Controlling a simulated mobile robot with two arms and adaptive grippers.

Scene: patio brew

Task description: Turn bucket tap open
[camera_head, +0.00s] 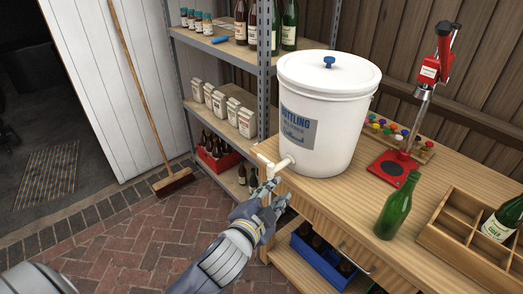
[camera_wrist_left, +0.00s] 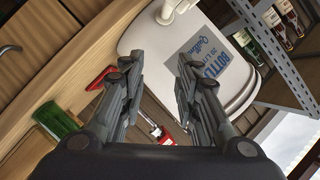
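The white bucket (camera_head: 345,125) with a lid and a blue knob stands on the wooden bench. Its white tap (camera_head: 282,164) sticks out low on the left side, over the bench edge. My left gripper (camera_head: 267,188) is just below the tap, with its fingers apart. In the left wrist view the gripper (camera_wrist_left: 159,62) is open, with nothing held between its fingertips. That view shows the bucket (camera_wrist_left: 160,38) beyond the fingers and the tap (camera_wrist_left: 170,10) at the top edge, past the fingertips. Whether a finger touches the tap I cannot tell. My right gripper is not in view.
A green bottle (camera_head: 394,208), a red bench capper (camera_head: 397,167) and a wooden crate (camera_head: 448,242) stand on the bench to the right. A metal shelf (camera_head: 264,75) with bottles and cartons is behind. A blue crate (camera_head: 321,262) sits under the bench. The brick floor at left is open.

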